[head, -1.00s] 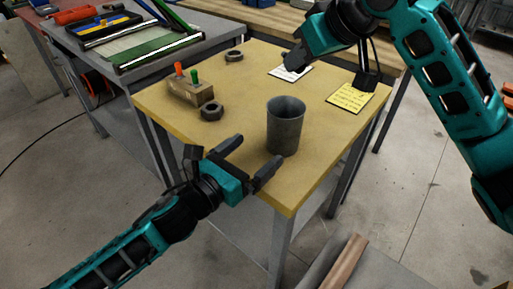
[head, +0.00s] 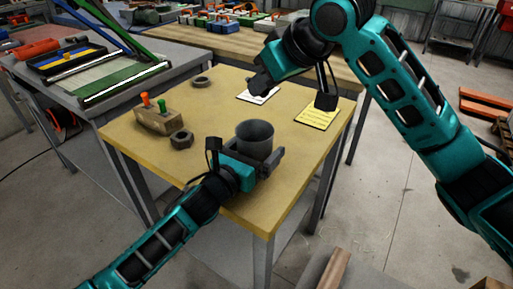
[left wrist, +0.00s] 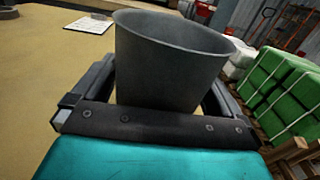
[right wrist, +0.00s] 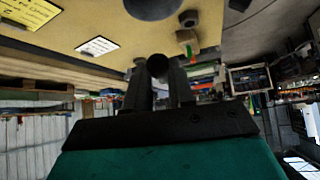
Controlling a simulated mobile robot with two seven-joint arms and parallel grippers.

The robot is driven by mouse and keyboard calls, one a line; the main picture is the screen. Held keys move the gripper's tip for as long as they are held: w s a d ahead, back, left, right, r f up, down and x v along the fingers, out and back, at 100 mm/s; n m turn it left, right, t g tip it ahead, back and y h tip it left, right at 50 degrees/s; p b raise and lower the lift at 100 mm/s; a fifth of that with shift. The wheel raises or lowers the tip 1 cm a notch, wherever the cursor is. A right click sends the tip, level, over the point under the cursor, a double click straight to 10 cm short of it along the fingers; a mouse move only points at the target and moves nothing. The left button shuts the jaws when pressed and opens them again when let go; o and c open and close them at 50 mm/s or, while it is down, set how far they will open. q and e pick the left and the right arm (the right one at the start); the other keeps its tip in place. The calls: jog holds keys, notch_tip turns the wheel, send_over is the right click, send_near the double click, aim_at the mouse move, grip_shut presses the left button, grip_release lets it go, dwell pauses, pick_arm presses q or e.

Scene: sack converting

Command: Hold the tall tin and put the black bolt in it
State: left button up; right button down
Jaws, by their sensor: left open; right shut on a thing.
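The tall tin (head: 255,137), a grey open-topped cup, stands upright near the front right of the yellow-topped table. My left gripper (head: 247,155) is open, with its fingers on either side of the tin. In the left wrist view the tin (left wrist: 170,62) fills the space between the fingers, and I cannot tell whether they touch it. My right gripper (head: 262,86) is up behind the tin, above the table. In the right wrist view it is shut on a dark round-ended piece, the black bolt (right wrist: 158,66). Most of the bolt is hidden by the fingers.
A wooden block (head: 158,122) with an orange and a green peg stands at the table's left. A dark nut (head: 181,140) lies beside it, and a dark ring (head: 201,82) lies farther back. A yellow note (head: 316,115) and a white card (head: 258,95) lie at the right and back.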

pick_arm(q)
jog(key=c, duration=0.8)
pick_arm(e)
jog(key=shift+a, duration=0.15)
jog(key=shift+w+a, duration=0.25)
send_near(261, 125)
jog(key=shift+w+a+f, duration=0.1)
jog(key=shift+a+f, duration=0.9)
jog(key=shift+a, duration=0.15)
jog(key=shift+w+a+f, duration=0.1)
jog(key=shift+a+f, duration=0.9)
jog(key=shift+a, duration=0.2)
dwell(2.7)
jog(key=c, duration=1.2)
grip_release()
